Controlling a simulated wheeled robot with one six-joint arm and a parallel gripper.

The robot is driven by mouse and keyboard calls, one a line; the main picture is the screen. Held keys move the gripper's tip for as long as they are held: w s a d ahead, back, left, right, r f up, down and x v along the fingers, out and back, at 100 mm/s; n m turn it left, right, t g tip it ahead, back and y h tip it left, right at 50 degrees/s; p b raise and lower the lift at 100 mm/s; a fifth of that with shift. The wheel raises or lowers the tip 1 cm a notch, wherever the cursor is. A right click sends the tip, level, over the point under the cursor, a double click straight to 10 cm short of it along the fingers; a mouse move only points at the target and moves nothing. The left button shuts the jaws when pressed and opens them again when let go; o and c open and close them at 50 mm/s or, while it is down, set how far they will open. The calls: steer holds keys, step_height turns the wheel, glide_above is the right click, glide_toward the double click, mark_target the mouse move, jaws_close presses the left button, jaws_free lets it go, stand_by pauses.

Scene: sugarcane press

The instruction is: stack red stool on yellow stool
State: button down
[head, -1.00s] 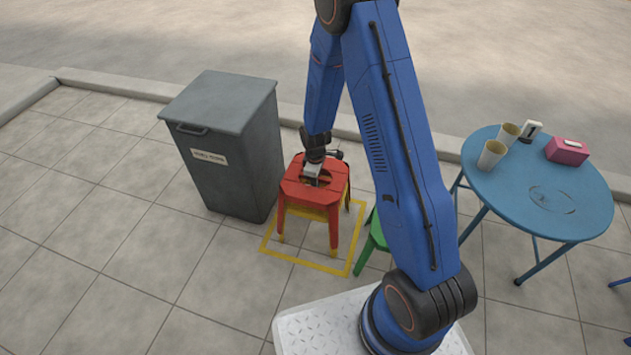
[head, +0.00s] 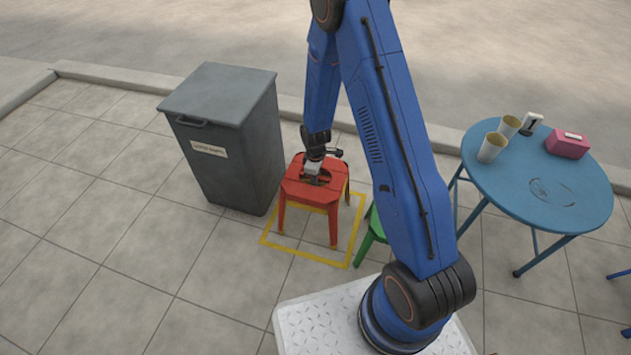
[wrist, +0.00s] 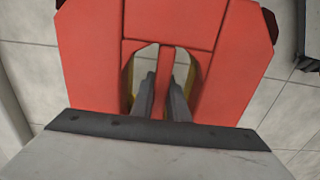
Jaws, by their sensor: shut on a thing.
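The red stool (head: 303,193) is upright inside the yellow square marked on the paving in the head view. The wrist view shows the fingers (wrist: 164,98) on both sides of that bar in the red seat (wrist: 228,70).
A grey bin (head: 230,140) stands close to the left of the stools. A green stool (head: 373,236) is partly hidden behind my arm at the right. A blue round table (head: 575,195) with cups and a pink box stands further right. Paving at the lower left is clear.

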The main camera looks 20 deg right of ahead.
steer(key=shift+s+f, duration=0.15)
steer(key=shift+s, duration=0.05)
steer(key=c, duration=1.6)
jaws_free()
steer(key=shift+c, duration=0.2)
steer(key=shift+w, duration=0.1)
step_height(320, 180, up, 17)
steer(key=shift+r, duration=0.2)
steer(key=shift+r, duration=0.1)
step_height(320, 180, up, 8)
stand_by(0.7)
